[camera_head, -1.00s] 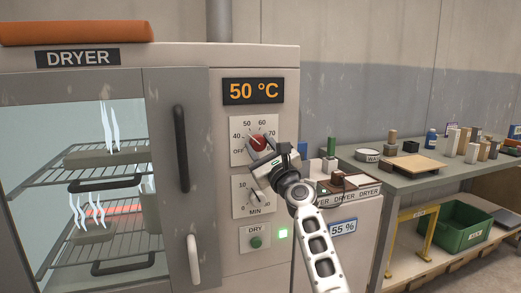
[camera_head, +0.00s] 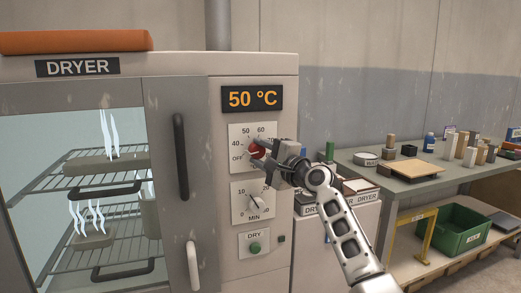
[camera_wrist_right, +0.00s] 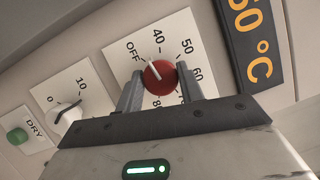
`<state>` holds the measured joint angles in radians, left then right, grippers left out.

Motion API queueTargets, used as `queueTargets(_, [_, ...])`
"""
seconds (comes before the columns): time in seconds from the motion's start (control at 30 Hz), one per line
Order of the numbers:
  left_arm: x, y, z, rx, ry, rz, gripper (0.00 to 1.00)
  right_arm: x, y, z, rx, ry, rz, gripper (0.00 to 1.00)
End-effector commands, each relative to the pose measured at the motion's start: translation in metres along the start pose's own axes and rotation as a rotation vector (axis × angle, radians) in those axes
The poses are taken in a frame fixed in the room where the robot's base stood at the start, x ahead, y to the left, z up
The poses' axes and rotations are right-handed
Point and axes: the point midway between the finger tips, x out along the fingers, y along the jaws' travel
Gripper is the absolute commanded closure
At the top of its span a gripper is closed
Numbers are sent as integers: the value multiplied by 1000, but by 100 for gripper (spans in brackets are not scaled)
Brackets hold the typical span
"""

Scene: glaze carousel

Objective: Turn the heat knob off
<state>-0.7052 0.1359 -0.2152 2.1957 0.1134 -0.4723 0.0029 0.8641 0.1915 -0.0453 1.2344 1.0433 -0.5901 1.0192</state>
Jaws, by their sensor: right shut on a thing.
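The red heat knob (camera_head: 256,149) sits on its white dial plate on the dryer front, under the temperature display (camera_head: 252,98) reading 50 °C. My right gripper (camera_head: 260,149) reaches it from the right and is shut on it. In the right wrist view the knob (camera_wrist_right: 160,77) is between the two fingers. Its white pointer line aims between OFF and 40. In the head view the gripper partly hides the dial's right side. My left gripper is not in view.
The door handle (camera_head: 181,157) is left of the dials. A grey table (camera_head: 420,183) with several blocks stands to the right.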

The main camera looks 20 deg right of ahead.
Motion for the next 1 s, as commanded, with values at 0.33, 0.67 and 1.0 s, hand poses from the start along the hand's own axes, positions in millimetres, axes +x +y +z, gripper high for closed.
queueTargets(0.33, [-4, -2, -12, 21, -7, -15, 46, 0, -4, 0, -225, -6, 91, 85])
queueTargets(0.67, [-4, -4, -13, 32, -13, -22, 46, 0, -3, 0, -319, -9, 129, 85])
queueTargets(1.0, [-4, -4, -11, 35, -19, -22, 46, 0, -2, 0, -329, -10, 133, 85])
